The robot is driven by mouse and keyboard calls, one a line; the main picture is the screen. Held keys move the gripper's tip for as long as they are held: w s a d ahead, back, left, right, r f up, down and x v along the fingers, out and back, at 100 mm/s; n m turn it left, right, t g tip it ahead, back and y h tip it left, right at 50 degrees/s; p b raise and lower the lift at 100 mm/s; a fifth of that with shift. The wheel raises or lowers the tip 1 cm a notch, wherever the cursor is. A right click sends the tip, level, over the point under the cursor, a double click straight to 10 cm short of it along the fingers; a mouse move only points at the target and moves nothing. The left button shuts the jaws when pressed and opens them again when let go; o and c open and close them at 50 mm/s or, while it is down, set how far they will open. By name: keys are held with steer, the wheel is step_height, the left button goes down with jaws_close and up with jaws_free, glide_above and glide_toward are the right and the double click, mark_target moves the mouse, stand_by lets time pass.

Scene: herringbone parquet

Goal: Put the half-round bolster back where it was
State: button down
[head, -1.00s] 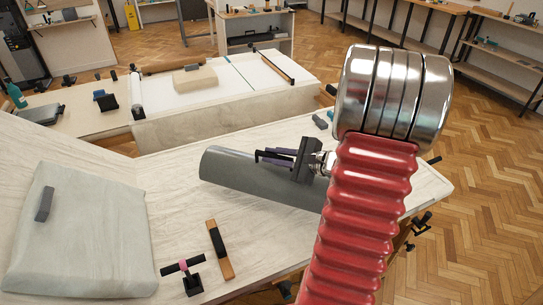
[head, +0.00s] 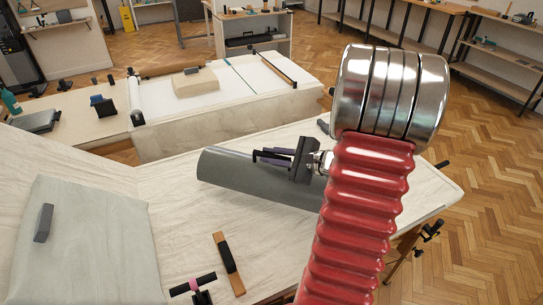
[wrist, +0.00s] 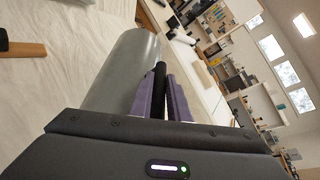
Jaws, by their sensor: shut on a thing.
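The half-round bolster (head: 235,178) is a long grey piece lying slantwise over the pale table (head: 180,225) in the head view. Its right end is hidden behind my red arm. It also shows in the wrist view (wrist: 125,65), just left of my fingers. My gripper (head: 270,157) is over the bolster. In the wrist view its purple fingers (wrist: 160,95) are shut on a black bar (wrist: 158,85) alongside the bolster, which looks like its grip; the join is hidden. I cannot tell whether the bolster touches the table.
A pale cushion (head: 95,245) with a dark grey block (head: 44,222) lies at the left. A wooden strip with a black middle (head: 228,262) and a pink-and-black clamp (head: 193,286) lie near the front edge. A second table (head: 230,125) stands behind. Bare tabletop shows between cushion and bolster.

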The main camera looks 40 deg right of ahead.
mark_target(274, 176)
steer(key=shift+r, duration=0.1)
steer(key=shift+f, duration=4.25)
steer(key=c, duration=1.3)
jaws_free()
steer(key=shift+f, duration=0.1)
steer(key=shift+c, duration=0.2)
steer(key=shift+o, duration=0.3)
steer(key=shift+s, duration=0.1)
steer(key=shift+s+d+r, duration=0.2)
steer(key=shift+s+r, duration=0.05)
steer(key=shift+s, duration=0.25)
steer(key=v, duration=1.2)
steer(key=shift+s+d, duration=0.1)
steer(key=shift+s, duration=0.15)
